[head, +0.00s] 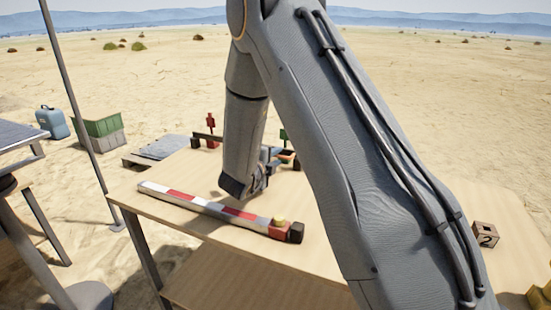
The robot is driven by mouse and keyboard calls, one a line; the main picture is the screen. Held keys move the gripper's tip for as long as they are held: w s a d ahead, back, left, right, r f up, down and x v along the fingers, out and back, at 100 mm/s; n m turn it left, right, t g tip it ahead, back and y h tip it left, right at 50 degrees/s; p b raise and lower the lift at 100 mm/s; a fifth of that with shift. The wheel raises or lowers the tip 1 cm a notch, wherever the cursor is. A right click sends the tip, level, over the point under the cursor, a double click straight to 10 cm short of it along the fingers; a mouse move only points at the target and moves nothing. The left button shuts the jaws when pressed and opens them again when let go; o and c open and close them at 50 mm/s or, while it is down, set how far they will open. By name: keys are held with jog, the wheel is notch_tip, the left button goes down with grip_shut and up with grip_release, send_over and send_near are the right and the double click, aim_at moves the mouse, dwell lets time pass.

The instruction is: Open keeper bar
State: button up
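I cannot tell for certain which part is the keeper bar. A dark bar (207,137) shows at the table's far left edge, beside a red upright piece (211,121). A green upright piece (284,135) stands further right, partly behind my arm. The middle of this far assembly is hidden by my arm. My gripper (262,183) points down over the table, in front of the far assembly. Its fingers are mostly hidden behind my wrist, so their opening does not show. A small orange-brown piece (286,156) and dark parts are just right of it.
A red-and-white striped bar (205,201) lies along the table's (170,212) front edge, with a red block and yellow top (279,222) at its right end. A cube marked 2 (486,235) sits at right. Green and grey crates (100,131) and a blue container (53,122) stand on the sand.

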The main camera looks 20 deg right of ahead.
grip_shut()
dwell(1.3)
